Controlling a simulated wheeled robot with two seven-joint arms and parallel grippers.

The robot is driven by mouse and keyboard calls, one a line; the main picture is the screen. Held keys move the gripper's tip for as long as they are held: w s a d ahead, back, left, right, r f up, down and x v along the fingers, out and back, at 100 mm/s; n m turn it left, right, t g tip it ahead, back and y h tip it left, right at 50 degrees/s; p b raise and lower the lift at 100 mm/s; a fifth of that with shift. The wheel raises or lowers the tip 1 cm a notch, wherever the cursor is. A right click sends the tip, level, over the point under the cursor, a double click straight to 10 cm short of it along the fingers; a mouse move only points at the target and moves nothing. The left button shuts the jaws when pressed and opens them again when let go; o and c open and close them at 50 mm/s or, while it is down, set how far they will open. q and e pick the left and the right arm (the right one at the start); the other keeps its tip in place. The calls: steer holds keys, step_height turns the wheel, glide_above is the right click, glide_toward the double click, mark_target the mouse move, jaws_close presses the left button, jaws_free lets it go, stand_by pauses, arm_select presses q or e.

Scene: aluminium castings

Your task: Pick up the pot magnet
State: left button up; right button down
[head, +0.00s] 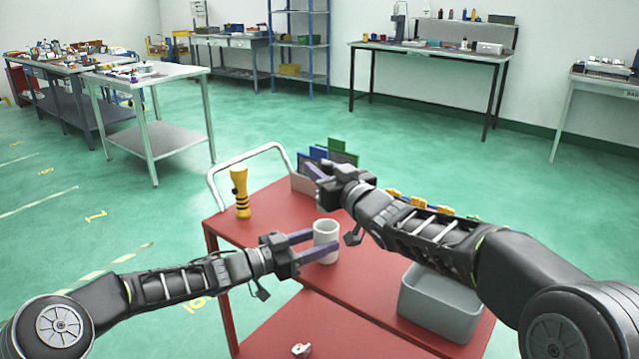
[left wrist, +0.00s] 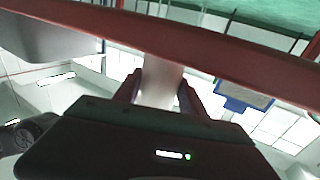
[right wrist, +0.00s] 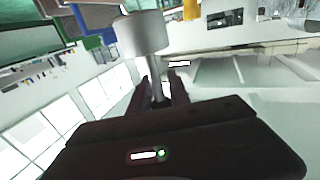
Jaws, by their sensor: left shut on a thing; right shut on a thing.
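The pot magnet (right wrist: 141,36) appears in the right wrist view as a wide pale grey cylinder on a narrow stem. My right gripper (right wrist: 158,88) is shut on the stem, with the cylinder beyond the fingertips. In the head view my right gripper (head: 312,174) is above the far part of the red cart, and I cannot make the magnet out there. My left gripper (head: 318,242) is shut on a white cup (head: 326,229) at the cart's top. The cup shows between the left fingers in the left wrist view (left wrist: 162,84).
The red cart top (head: 270,222) also carries a yellow and black torch-like object (head: 240,193), a grey bin (head: 440,303) and a box with blue and green panels (head: 343,152). A small white item (head: 301,349) lies on the lower shelf. Workbenches stand farther back.

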stand_by(0.5)
arm_select(q)
steer(key=o, duration=1.5)
steer(key=shift+a, duration=0.1)
steer(key=v, duration=1.2)
steer(key=shift+f, duration=0.1)
